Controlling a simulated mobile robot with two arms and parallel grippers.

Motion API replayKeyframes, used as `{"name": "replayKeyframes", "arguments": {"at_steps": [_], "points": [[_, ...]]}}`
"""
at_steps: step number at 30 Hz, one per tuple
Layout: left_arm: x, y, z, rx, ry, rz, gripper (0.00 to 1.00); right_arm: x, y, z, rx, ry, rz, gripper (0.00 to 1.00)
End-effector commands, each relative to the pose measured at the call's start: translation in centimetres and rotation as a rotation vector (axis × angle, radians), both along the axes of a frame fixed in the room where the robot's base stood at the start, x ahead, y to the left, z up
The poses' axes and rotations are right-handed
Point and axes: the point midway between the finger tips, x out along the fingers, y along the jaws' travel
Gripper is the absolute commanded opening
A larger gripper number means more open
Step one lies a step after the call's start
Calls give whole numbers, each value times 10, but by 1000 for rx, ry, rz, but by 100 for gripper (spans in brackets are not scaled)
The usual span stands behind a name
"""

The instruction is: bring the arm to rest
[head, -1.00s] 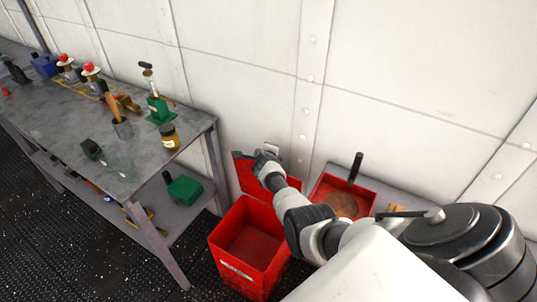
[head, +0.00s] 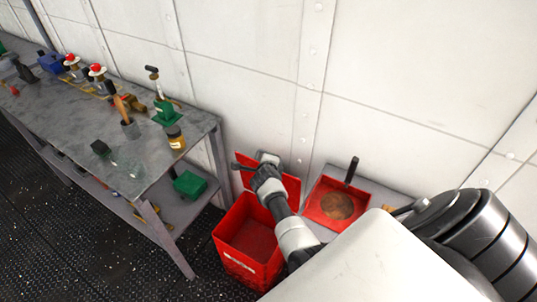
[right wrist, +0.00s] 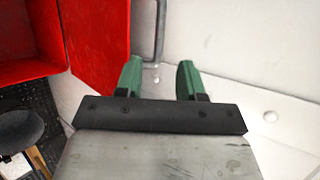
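My right arm comes in from the lower right in the head view and reaches over the red bin's right side. Its wrist (head: 266,180) is in front of the bin's raised red lid, and the fingers are hard to make out there. In the right wrist view, my right gripper (right wrist: 160,80) has two green fingers held apart, with nothing between them. A thin grey bar (right wrist: 160,32) shows beyond the fingers against the white wall. The red bin (head: 247,245) stands open on the floor and looks empty. My left gripper is in neither view.
A grey workbench (head: 75,120) with tools, jars and a green-based device (head: 165,115) stands at the left. A red tray (head: 312,206) with a round brown patch and a black handle lies right of the bin. The white riveted wall (head: 250,50) closes off the back.

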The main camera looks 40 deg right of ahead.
Motion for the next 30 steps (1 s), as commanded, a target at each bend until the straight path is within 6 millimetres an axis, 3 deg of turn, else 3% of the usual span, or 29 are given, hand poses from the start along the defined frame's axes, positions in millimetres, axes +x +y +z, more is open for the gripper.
{"name": "replayKeyframes", "arguments": {"at_steps": [22, 26, 28, 30], "points": [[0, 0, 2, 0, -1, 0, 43, -4, 3, 9, -31, -17, 20, 38], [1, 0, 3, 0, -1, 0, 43, -2, 6, 42, -213, -107, 156, 38], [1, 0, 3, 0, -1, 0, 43, -2, 20, 71, -372, -175, 304, 38], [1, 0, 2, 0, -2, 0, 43, -8, 48, 99, -544, -237, 499, 38]]}}
